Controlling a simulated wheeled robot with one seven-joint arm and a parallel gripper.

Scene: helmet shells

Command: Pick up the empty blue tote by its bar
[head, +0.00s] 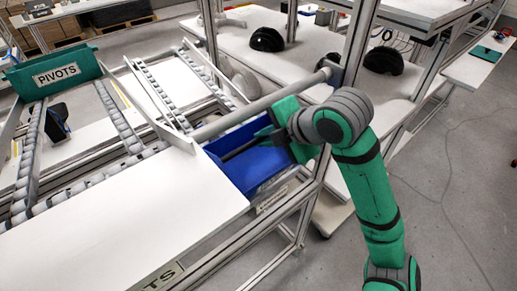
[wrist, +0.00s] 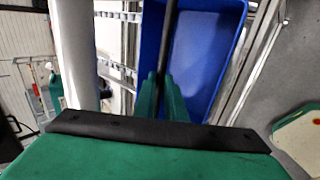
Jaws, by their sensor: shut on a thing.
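The blue tote (head: 258,168) sits at the front end of the roller rack, right of a white panel, and looks empty. A dark bar runs across its open top. In the wrist view the tote (wrist: 207,50) lies below my gripper, and the bar (wrist: 169,35) runs lengthwise away from me. My gripper (head: 270,137) is at the tote's right part, shut on the bar. Its green fingers (wrist: 163,97) meet around the bar in the wrist view. The exact finger contact is small and partly hidden.
A thick grey rail (head: 255,105) passes just behind the tote. An aluminium post (head: 345,75) stands close to my arm. A green PIVOTS tote (head: 55,72) is at the left on the rollers. Black helmet shells (head: 267,39) lie on the bench behind. Open floor is at the right.

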